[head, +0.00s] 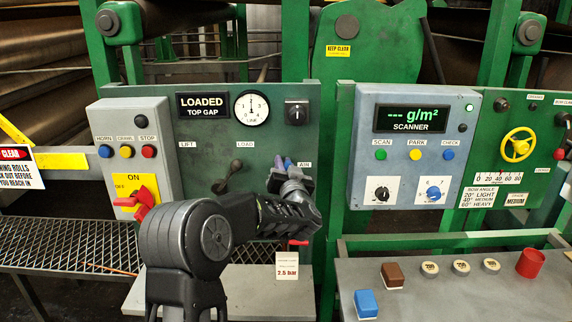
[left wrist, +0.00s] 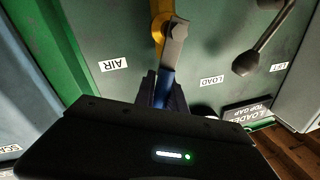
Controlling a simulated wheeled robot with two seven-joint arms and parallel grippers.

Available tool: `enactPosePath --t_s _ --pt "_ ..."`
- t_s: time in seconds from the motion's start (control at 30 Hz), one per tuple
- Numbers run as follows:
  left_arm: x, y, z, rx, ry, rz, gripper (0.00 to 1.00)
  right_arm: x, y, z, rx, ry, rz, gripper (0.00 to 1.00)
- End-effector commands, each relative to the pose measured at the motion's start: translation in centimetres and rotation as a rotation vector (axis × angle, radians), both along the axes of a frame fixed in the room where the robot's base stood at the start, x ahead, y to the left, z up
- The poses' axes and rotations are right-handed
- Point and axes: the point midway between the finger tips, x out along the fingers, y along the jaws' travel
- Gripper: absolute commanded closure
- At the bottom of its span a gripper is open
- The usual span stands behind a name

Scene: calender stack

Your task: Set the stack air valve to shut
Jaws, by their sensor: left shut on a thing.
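The lever runs roughly in line with the yellow part in that view. My left gripper (left wrist: 163,92) is shut on the blue grip, one finger on each side. In the head view my left gripper (head: 291,182) is at the panel just below the AIR label (head: 304,164), and my arm hides most of the valve. My right gripper is in neither view.
A black LOAD lever (head: 228,177) stands on the green panel, left of the valve. A red switch handle (head: 146,203) sits on the grey box farther left. The scanner box (head: 460,160) is to the right. A grey bench (head: 440,295) holds blocks and a red cup (head: 530,263).

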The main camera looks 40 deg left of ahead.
Motion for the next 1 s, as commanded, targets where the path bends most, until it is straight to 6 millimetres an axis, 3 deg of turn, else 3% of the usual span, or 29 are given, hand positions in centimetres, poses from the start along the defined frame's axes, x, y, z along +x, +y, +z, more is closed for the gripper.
enactPosePath --t_s 1.0 --pt "2.9 -3.8 -4.5 0.762 0.579 -0.005 1.00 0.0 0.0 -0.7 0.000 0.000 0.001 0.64"
